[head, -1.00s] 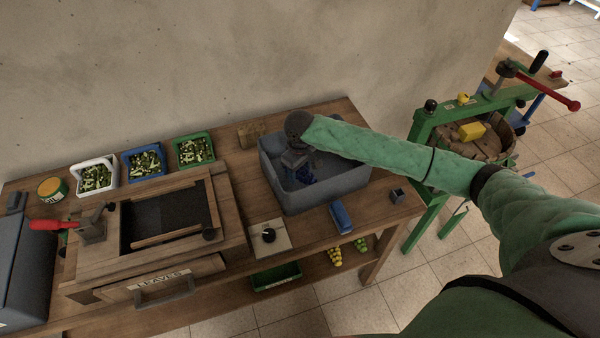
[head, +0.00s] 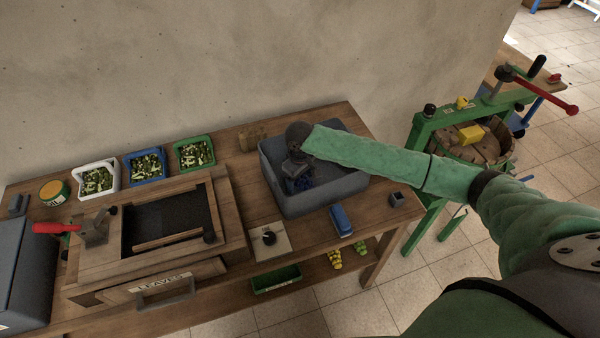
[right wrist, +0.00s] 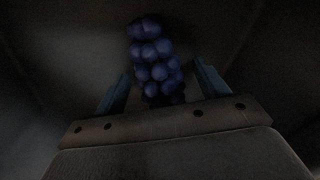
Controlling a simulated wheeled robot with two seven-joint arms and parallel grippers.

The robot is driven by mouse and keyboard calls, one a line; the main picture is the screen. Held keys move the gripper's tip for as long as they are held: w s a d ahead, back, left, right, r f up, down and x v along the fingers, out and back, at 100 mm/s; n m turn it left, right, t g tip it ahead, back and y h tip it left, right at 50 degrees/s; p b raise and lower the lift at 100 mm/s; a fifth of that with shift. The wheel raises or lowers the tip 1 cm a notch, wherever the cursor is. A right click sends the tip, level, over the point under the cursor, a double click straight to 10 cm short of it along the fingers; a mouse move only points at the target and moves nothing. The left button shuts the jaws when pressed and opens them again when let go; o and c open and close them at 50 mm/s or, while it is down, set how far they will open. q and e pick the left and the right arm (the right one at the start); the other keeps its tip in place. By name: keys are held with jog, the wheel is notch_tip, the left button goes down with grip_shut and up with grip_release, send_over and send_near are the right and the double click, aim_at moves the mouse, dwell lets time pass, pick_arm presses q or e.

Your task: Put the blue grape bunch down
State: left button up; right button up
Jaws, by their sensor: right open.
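The blue grape bunch (right wrist: 152,55) lies between the two spread fingers of my right gripper (right wrist: 155,85) in the right wrist view, with a gap on either side. In the head view my right gripper (head: 298,180) is down inside the grey bin (head: 325,196) on the bench. It is open. The bunch (head: 303,184) shows there only as a small dark blue patch at the fingers. Whether it rests on the bin floor is hard to see. My left gripper is not in view.
White (head: 97,190), blue (head: 146,177) and green (head: 194,164) crates line the back. A wooden leaf sorter (head: 150,240) fills the left. A green press (head: 420,150) stands at right.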

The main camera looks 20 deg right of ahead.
jog(key=shift+r, duration=0.35)
notch_tip(320, 180, up, 4)
jog(key=shift+f+b, duration=0.1)
jog(key=shift+b, duration=1)
notch_tip(320, 180, up, 6)
jog(key=shift+r+b, duration=0.15)
jog(key=shift+b, duration=0.9)
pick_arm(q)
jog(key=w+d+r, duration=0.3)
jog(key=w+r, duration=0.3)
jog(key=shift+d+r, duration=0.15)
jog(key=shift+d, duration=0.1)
pick_arm(e)
jog(key=shift+r, duration=0.65)
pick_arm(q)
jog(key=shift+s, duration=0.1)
pick_arm(e)
jog(key=shift+r, duration=0.1)
